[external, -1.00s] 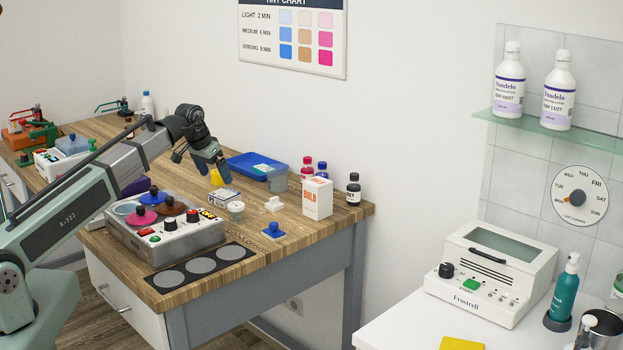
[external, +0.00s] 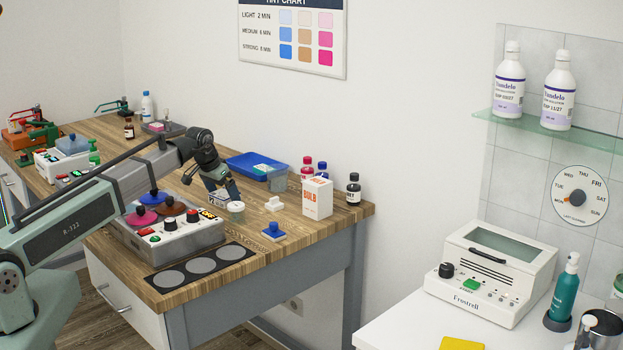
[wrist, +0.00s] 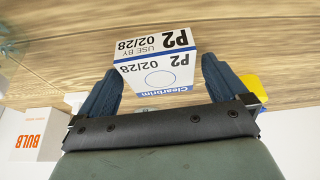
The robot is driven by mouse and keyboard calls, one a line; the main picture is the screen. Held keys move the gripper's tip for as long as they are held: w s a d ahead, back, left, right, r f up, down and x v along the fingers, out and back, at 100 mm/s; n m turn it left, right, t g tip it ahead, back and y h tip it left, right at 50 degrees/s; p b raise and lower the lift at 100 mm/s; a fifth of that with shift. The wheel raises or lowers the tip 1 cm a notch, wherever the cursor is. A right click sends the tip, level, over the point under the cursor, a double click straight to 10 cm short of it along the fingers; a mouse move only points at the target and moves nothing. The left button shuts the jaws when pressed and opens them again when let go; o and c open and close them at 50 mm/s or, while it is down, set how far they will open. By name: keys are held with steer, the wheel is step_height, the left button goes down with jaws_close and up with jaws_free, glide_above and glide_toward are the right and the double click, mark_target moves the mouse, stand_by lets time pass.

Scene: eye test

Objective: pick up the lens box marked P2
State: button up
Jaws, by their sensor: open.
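The lens box marked P2 (wrist: 155,72) is a small white box with a blue band reading Clearbrim, seen upside down in the wrist view. It lies between the two dark blue fingers of my gripper (wrist: 160,66), with a visible gap at each side. My gripper is open and not closed on it. In the external view, my gripper (external: 222,191) is low over the wooden bench, at the box (external: 217,202). The fingers hide part of the box there.
A lidded jar (external: 236,211) stands close to the right of my gripper. The white BULB box (external: 317,198) is further right. A grey unit with knobs and coloured lids (external: 178,238) is in front. A blue tray (external: 250,166) lies behind. A yellow object (wrist: 252,83) is beside one finger.

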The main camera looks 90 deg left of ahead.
steer(key=shift+c, duration=0.5)
steer(key=c, duration=0.9)
steer(key=shift+o, duration=0.2)
